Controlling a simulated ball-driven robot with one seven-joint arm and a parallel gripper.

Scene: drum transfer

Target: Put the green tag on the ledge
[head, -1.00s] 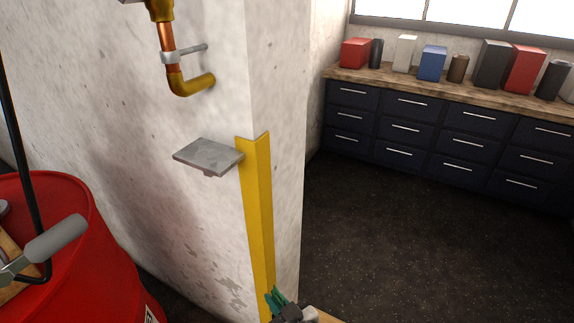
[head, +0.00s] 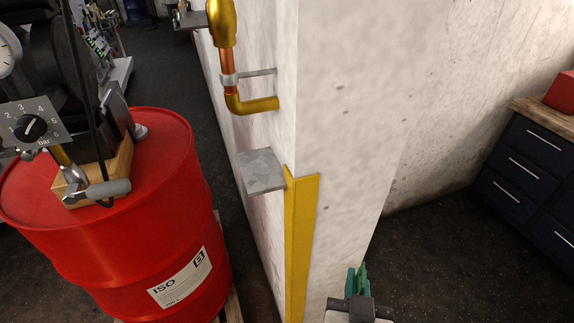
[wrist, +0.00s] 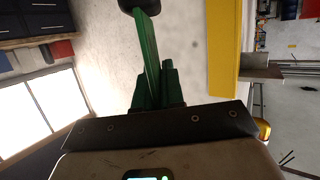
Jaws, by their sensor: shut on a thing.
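The ledge (head: 262,172) is a small grey metal plate fixed to the pale wall, beside the top of a yellow corner guard. My gripper (head: 357,282) is at the bottom of the head view, right of the ledge and lower in the picture, on the other side of the wall's corner. It is shut on the green tag, which shows as a thin green strip (wrist: 150,55) in the wrist view. Green parts around the jaws make the exact grip hard to see. The ledge also shows at the right of the wrist view (wrist: 262,73), apart from the tag.
The yellow corner guard (head: 299,240) runs down the wall's edge. A copper and brass pipe (head: 228,65) juts out above the ledge. A red drum (head: 110,240) with a valve and gauge stands at left. Dark drawers (head: 530,170) are at right; the floor before them is clear.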

